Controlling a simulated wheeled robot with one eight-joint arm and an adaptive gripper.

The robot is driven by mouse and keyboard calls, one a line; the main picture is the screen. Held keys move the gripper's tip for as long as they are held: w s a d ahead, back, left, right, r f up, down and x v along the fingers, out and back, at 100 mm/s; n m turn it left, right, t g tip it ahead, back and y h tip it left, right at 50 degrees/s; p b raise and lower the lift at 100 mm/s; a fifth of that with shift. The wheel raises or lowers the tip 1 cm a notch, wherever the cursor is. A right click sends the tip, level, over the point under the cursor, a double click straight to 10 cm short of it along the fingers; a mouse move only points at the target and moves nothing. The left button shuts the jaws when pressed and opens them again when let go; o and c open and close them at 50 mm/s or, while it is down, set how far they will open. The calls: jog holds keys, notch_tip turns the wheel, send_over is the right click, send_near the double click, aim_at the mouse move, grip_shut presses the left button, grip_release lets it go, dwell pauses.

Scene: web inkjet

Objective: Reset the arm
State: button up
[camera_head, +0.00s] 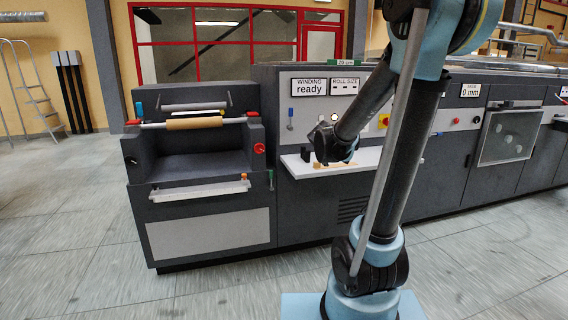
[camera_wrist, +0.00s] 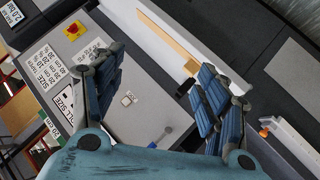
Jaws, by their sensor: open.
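My arm rises in front of the machine in the head view, and its dark forearm slopes down to the left toward the white shelf (camera_head: 370,159). The arm's end is over the shelf there, but its fingers cannot be made out. In the wrist view my gripper (camera_wrist: 161,62) has its two dark blue fingers spread wide apart with nothing between them. Beyond the fingers are the grey control panel (camera_wrist: 140,75) and the pale shelf with a tan strip (camera_wrist: 168,42).
The dark winding machine (camera_head: 205,205) stands left, with a brown roll (camera_head: 192,123) on its shaft and red knobs. A panel sign reads "WINDING ready" (camera_head: 309,87). A red emergency button (camera_wrist: 72,29) is on the panel. The tiled floor (camera_head: 70,230) at left is clear.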

jog(key=s+f+m+g+y, duration=0.2)
jog(key=s+f+g, duration=0.2)
jog(key=s, duration=1.3)
jog(key=s+a+f+m+g+y, duration=0.1)
jog(key=s+f+g, duration=0.3)
jog(key=s, duration=1.4)
notch_tip(320, 180, down, 4)
jog(key=shift+s+f+m+g+y, duration=0.25)
jog(key=shift+m+g+y, duration=0.2)
jog(key=shift+y, duration=0.25)
